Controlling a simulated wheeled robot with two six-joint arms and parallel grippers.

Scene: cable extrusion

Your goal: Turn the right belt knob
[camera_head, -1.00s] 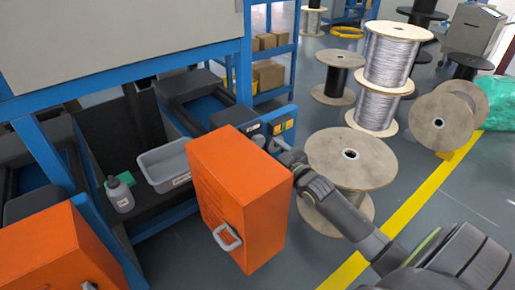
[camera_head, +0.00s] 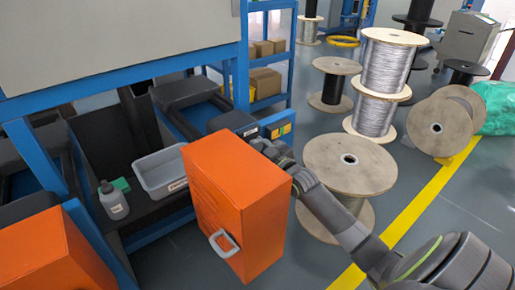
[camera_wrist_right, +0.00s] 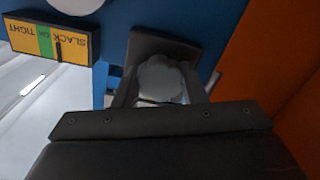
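The right belt knob (camera_wrist_right: 162,78), light grey with a lobed edge, shows in the right wrist view in front of a dark block on the blue frame. The fingers of my right gripper (camera_wrist_right: 162,88) are on either side of it; I cannot tell whether they press on it. In the head view the knob and fingertips are hidden; my right wrist (camera_head: 268,148) reaches in behind the orange box. A belt gauge (camera_wrist_right: 50,40) beside the knob appears upside down, marked slack, OK and tight. Its dark pointer (camera_wrist_right: 58,50) is on the slack side, near the green band. My left gripper is out of view.
The orange box (camera_head: 238,200) stands close beside my right wrist; its orange side (camera_wrist_right: 285,70) fills the right of the wrist view. A grey tray (camera_head: 160,180) and a bottle (camera_head: 113,203) are to the left. Wooden spools (camera_head: 345,160) stand on the floor to the right.

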